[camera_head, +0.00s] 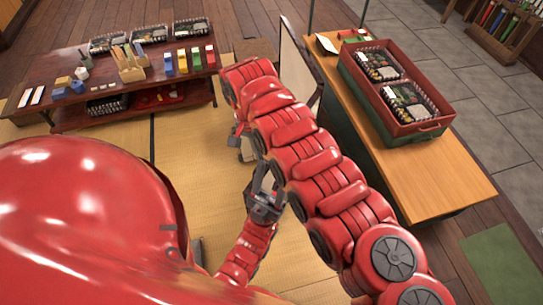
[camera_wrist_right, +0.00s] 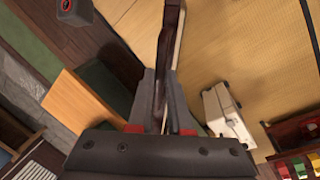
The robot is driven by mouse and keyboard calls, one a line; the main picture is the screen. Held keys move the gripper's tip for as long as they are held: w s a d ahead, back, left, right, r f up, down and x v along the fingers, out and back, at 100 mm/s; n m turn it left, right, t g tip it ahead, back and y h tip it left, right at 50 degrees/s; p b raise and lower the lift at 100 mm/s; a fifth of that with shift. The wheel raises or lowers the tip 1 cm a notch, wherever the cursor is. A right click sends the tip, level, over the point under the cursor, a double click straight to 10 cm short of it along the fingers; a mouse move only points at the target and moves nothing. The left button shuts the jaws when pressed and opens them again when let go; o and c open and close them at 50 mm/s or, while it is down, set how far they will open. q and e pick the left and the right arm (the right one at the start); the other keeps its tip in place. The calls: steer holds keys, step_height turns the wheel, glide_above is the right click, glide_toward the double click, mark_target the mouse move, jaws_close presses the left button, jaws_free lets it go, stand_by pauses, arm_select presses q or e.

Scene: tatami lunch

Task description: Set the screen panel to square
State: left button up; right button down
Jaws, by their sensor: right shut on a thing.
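The screen panel (camera_head: 299,66) is a pale sheet in a thin dark frame, standing upright beside the wooden counter in the head view. My right arm hides its lower part. In the right wrist view my right gripper (camera_wrist_right: 160,88) is shut on the panel's dark frame edge (camera_wrist_right: 170,45), one finger on each side. In the head view the right fingers are hidden behind my own arm. My left gripper (camera_head: 264,185) is low in the middle over the mats, apart from the panel. Its fingers look parted and empty.
The wooden counter (camera_head: 435,175) on the right bears a red crate (camera_head: 412,128) with packed lunch boxes. A low dark table (camera_head: 185,92) with boxes and coloured blocks stands at the far left. A white case (camera_wrist_right: 224,112) lies near my right gripper. Tatami (camera_head: 185,165) between is mostly bare.

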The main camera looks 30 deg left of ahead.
stand_by(0.4)
steer(key=c, duration=0.8)
jaws_free()
steer(key=shift+w, duration=0.1)
steer(key=shift+c, duration=0.2)
steer(key=shift+a, duration=0.1)
